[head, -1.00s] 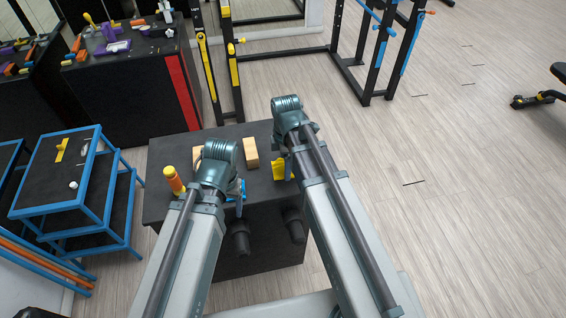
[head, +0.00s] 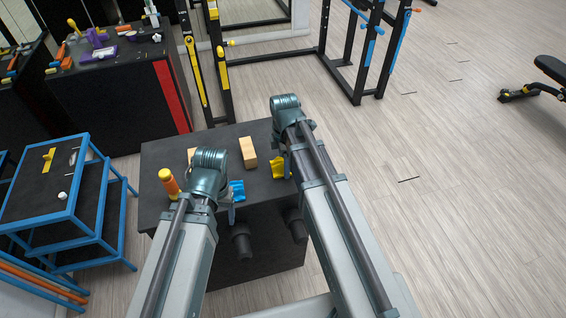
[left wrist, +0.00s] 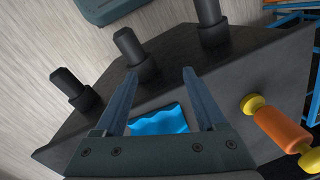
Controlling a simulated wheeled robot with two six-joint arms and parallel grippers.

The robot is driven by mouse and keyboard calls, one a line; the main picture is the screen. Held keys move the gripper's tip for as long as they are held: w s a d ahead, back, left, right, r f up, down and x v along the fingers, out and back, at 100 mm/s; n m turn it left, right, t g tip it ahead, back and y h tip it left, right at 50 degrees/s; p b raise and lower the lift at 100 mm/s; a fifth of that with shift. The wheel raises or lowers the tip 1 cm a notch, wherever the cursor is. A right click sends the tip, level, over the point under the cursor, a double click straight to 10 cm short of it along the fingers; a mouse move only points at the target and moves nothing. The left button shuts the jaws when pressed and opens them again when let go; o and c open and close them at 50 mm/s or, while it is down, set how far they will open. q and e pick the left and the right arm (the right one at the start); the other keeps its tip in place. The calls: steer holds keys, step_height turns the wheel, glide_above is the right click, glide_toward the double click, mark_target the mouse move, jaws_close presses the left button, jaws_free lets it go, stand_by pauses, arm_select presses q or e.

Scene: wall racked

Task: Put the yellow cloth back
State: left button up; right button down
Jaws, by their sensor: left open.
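The yellow cloth (head: 278,169) lies crumpled on the black bench top, just left of my right forearm, which hides part of the space beside it. My left gripper (head: 230,212) points down at the front edge of the bench, left of the yellow cloth and apart from it. In the left wrist view my left gripper (left wrist: 160,75) has its fingers wide apart with nothing held between them. A blue cloth (head: 237,190) lies on the bench by the left gripper; it also shows in the left wrist view (left wrist: 158,120). My right gripper is mostly hidden behind its own arm.
The black bench (head: 155,155) also bears an orange and yellow dumbbell-shaped object (head: 169,181) and a wooden block (head: 248,153). Dark pegs (head: 242,240) stick out of its front. A blue-framed shelf (head: 75,210) stands left.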

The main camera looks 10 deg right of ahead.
steer(key=shift+a+f, duration=0.1)
steer(key=shift+f, duration=0.1)
jaws_free()
steer(key=shift+r, duration=0.1)
step_height(320, 180, up, 14)
steer(key=p, duration=1.3)
steer(key=shift+p, duration=0.4)
steer(key=shift+f, duration=0.25)
step_height(320, 180, down, 13)
steer(key=b, duration=1.3)
steer(key=shift+f+b, duration=0.15)
steer(key=shift+b, duration=0.15)
